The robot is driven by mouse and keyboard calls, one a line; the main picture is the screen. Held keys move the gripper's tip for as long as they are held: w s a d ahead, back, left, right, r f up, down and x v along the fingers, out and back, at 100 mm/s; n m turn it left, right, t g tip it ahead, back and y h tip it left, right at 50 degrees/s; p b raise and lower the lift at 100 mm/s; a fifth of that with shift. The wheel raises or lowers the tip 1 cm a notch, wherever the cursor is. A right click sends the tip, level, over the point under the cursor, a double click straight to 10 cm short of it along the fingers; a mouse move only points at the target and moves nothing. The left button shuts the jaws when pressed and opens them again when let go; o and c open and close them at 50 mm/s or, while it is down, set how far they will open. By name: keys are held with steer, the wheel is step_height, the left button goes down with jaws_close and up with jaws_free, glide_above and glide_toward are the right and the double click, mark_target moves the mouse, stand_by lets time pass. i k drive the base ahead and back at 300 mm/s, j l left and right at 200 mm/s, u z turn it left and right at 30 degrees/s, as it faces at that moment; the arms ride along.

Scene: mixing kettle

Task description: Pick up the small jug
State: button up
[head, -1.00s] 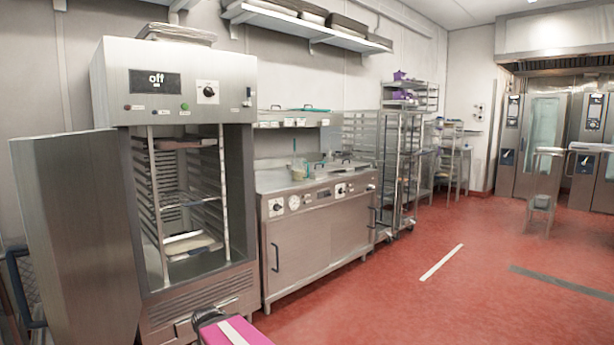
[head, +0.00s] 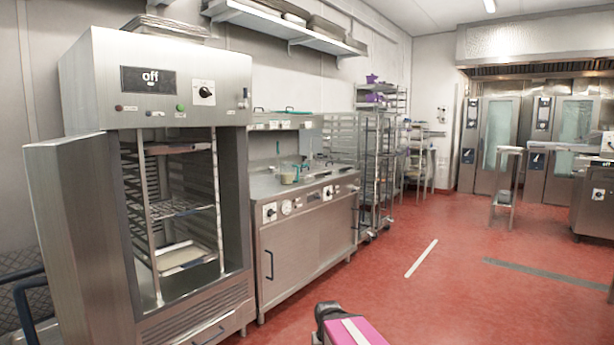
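A small pale vessel (head: 288,176), perhaps the small jug, stands on the steel counter (head: 262,187) in the middle left of the head view. It is too small and far off to make out a handle or spout. A magenta and black part, likely of my arm, shows at the bottom edge, well short of the counter. My gripper's fingers are not in view.
A tall steel cabinet (head: 80,85) with its door (head: 85,230) standing open is at the left, beside the counter. A wheeled rack (head: 370,170) stands beyond the counter. Ovens (head: 490,140) line the back.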

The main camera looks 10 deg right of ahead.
mark_target(287, 168)
steer(key=i+l+z, duration=0.35)
steer(key=i, duration=0.15)
steer(key=i+l+z, duration=0.35)
steer(key=i, duration=0.5)
steer(key=i+z, duration=0.35)
steer(key=i, duration=0.55)
steer(key=i+l+u, duration=0.1)
steer(key=i+u, duration=0.25)
steer(key=i+l+u, duration=0.15)
steer(key=i+u, duration=0.2)
steer(key=i+l+u, duration=0.35)
steer(key=k+j, duration=0.05)
